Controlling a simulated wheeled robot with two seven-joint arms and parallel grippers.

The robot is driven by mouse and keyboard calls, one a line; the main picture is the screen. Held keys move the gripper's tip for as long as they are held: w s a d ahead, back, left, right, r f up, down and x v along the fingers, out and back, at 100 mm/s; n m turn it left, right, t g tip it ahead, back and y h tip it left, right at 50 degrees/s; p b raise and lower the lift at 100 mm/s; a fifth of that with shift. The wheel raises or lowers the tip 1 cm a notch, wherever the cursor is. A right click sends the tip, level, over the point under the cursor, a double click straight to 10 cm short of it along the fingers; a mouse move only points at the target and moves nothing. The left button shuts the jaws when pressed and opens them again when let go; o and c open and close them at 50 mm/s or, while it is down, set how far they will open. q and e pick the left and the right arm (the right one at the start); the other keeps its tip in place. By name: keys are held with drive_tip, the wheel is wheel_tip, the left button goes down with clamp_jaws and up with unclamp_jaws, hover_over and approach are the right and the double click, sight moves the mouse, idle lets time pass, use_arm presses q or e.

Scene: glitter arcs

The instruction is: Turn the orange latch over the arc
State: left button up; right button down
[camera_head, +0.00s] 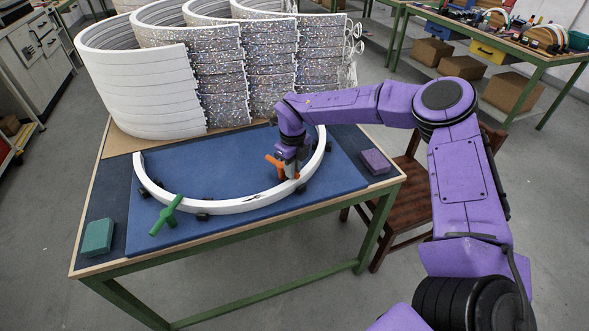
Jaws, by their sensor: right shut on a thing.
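A white arc (240,204) lies on the blue mat (215,170) of the table, curving toward me. The orange latch (275,166) is at the arc's inner right side, with my right gripper (290,172) right over it. The right gripper points down and is shut on the orange latch; its fingertips are small and partly hidden by the wrist. A green latch (166,215) sits at the arc's front left and lies across it. My left gripper is not in view.
Stacks of white and glittery arcs (222,70) stand at the table's back. A green block (98,237) lies at the front left corner and a purple block (375,161) at the right. A wooden chair (410,195) stands close by the table's right side.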

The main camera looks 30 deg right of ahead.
drive_tip(key=shift+a+m, duration=0.15)
drive_tip(key=shift+m, duration=0.35)
drive_tip(key=c, duration=1.1)
unclamp_jaws()
wheel_tip(320, 180, up, 10)
drive_tip(key=shift+r+b, duration=0.25)
drive_tip(key=shift+b, duration=0.65)
drive_tip(key=shift+f, duration=0.1)
